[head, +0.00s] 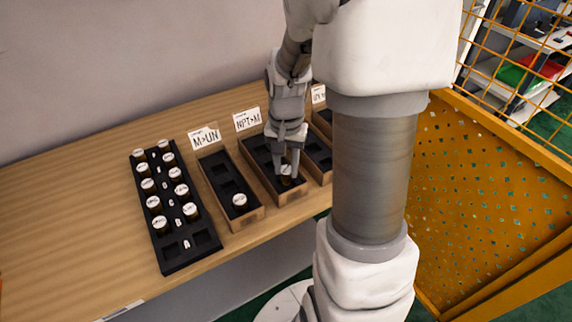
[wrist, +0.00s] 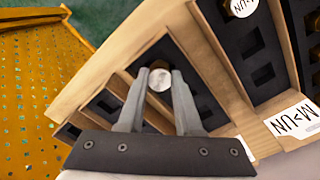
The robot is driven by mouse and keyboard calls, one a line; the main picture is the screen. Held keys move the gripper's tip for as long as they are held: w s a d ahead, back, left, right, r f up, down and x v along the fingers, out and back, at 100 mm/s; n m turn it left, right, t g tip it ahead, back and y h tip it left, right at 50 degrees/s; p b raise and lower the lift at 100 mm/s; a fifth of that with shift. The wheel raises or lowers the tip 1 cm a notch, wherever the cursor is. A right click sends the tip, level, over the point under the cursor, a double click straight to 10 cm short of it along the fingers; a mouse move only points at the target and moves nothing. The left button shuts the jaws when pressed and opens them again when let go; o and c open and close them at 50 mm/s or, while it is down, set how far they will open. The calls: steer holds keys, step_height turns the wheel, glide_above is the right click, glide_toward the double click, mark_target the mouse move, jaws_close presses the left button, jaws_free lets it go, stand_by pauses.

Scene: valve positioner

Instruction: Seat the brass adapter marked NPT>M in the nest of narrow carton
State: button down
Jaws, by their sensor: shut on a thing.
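In the wrist view my gripper (wrist: 160,84) has a finger on each side of the adapter (wrist: 160,80), which is at the carton's front nest. The marking on its top is not readable. I cannot tell whether it rests on the nest's floor. The carton has a black insert with nests; the fingers partly hide it.
Left of it, the M>UN carton (head: 258,215) holds one adapter (head: 239,200) in its front nest. A third carton (head: 319,163) is at the right, partly hidden by my arm. A black rack (head: 175,267) with several adapters stands left. The left part of the wooden bench (head: 60,220) is clear.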

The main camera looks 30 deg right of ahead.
steer(key=shift+f+b, duration=0.7)
steer(key=shift+f, duration=0.2)
stand_by(0.4)
steer(key=c, duration=0.5)
jaws_free()
step_height(320, 180, up, 18)
steer(key=f+p, duration=0.1)
steer(key=p, duration=0.2)
steer(key=s+a+r+n+t, duration=0.1)
steer(key=s+a+n+t, duration=0.1)
steer(key=s+a+n, duration=0.1)
steer(key=s+a+r+n+t, duration=0.1)
steer(key=s+a+r+n, duration=0.1)
steer(key=s+a, duration=0.2)
steer(key=s+a+r+n+t+p, duration=0.1)
steer(key=s+a+r+n+t, duration=0.1)
steer(key=s, duration=0.3)
steer(key=shift+s+a+r+n+t, duration=0.1)
steer(key=shift+a+r+n+t, duration=0.05)
steer(key=shift+a+n, duration=0.25)
steer(key=shift+a+r+n+t, duration=0.1)
steer(key=shift+a+n+t, duration=0.05)
steer(key=shift+a+n, duration=0.25)
